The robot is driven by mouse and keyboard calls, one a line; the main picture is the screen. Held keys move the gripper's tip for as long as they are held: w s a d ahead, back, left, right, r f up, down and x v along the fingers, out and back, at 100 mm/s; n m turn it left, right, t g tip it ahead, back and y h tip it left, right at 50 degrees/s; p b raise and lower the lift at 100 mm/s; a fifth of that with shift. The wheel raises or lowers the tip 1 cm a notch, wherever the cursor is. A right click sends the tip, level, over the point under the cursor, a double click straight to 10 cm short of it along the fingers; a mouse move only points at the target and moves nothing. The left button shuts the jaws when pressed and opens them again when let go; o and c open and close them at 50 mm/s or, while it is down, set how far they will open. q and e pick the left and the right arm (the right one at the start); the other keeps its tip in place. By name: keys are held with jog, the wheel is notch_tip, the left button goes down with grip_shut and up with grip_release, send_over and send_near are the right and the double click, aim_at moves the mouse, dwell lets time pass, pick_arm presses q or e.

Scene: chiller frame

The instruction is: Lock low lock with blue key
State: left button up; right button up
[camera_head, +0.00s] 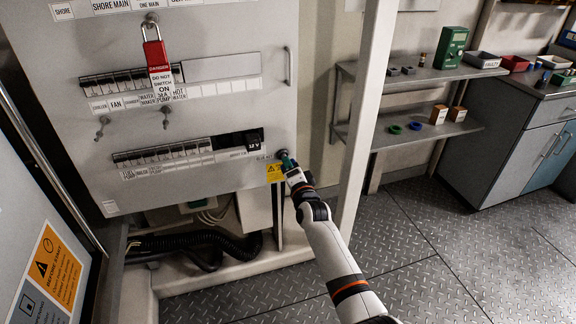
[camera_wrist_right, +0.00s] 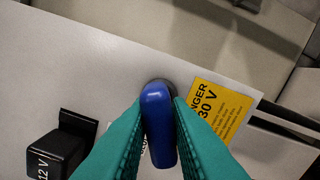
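The low lock (camera_wrist_right: 168,84) is a dark round fitting at the lower right of the grey switch panel (camera_head: 225,115). The blue key (camera_wrist_right: 158,130) stands at it, its head covering most of the lock in the right wrist view. My right gripper (camera_head: 287,160) is at the panel's lower right corner, beside a yellow warning label (camera_head: 275,173). In the wrist view its green fingers (camera_wrist_right: 158,112) close on both sides of the blue key. How deep the key sits and its exact turn are hidden. My left gripper is not in view.
A red lockout padlock (camera_head: 157,60) hangs high on the panel. Rows of breakers (camera_head: 165,154) and a black 12 V switch (camera_wrist_right: 57,152) lie left of the lock. A pale post (camera_head: 368,110) stands close right of my arm. Shelves (camera_head: 425,75) are beyond.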

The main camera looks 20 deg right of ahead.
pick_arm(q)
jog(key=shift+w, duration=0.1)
pick_arm(e)
jog(key=shift+m, duration=1.2)
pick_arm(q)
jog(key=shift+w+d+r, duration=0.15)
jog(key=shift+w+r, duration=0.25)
pick_arm(e)
jog(key=shift+m, duration=0.8)
jog(key=shift+o, duration=1.4)
jog(key=o, duration=0.7)
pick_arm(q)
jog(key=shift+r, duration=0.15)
